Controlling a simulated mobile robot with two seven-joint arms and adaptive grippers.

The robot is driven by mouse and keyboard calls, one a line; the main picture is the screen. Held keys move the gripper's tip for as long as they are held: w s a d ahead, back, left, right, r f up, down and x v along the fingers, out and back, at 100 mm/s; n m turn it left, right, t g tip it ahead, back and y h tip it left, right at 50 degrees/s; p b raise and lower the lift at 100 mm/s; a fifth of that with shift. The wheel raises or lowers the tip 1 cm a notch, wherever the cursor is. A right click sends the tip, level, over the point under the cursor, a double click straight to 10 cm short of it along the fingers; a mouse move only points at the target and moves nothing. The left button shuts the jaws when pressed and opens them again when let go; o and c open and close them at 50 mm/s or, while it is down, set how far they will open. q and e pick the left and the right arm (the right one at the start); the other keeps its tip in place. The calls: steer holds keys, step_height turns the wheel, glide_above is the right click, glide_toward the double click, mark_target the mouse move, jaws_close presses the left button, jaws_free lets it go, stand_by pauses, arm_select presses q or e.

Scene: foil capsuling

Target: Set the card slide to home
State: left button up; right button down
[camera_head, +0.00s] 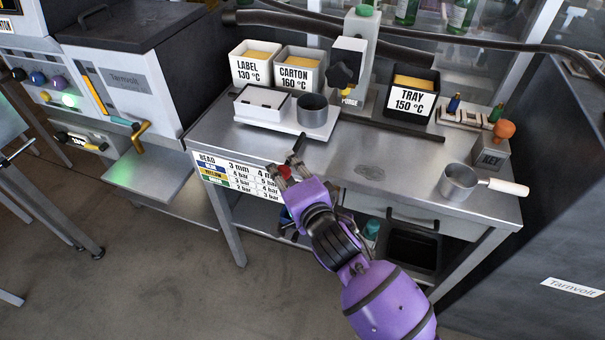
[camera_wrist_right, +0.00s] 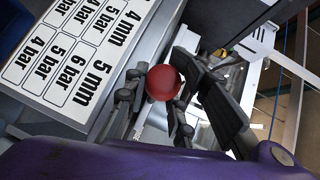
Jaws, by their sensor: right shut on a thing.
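My right gripper (camera_head: 288,168) is at the front edge of the steel bench, beside the printed card. It is shut on a round red knob (camera_head: 285,172). In the right wrist view the red knob (camera_wrist_right: 163,83) sits between the two dark fingers of the right gripper (camera_wrist_right: 160,100). The knob's mount and the slide under it are mostly hidden by the gripper. My left gripper is not in view.
Behind the gripper, a white plate (camera_head: 285,124) carries a white box (camera_head: 262,104) and a metal cup (camera_head: 312,112). Bins labelled LABEL (camera_head: 252,67), CARTON (camera_head: 298,72) and TRAY (camera_head: 408,98) stand at the back. A handled pan (camera_head: 459,185) sits at right; the bench middle is clear.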

steer(key=a, duration=0.2)
steer(key=w+a, duration=0.1)
steer(key=a, duration=0.2)
steer(key=w+a, duration=0.1)
steer(key=a, duration=0.2)
steer(key=shift+w+f+b, duration=0.15)
steer(key=shift+f+b, duration=0.15)
steer(key=shift+b, duration=0.05)
steer(key=c, duration=1.9)
jaws_free()
steer(key=o, duration=0.4)
steer(key=shift+w+a, duration=0.15)
steer(key=shift+r, duration=0.1)
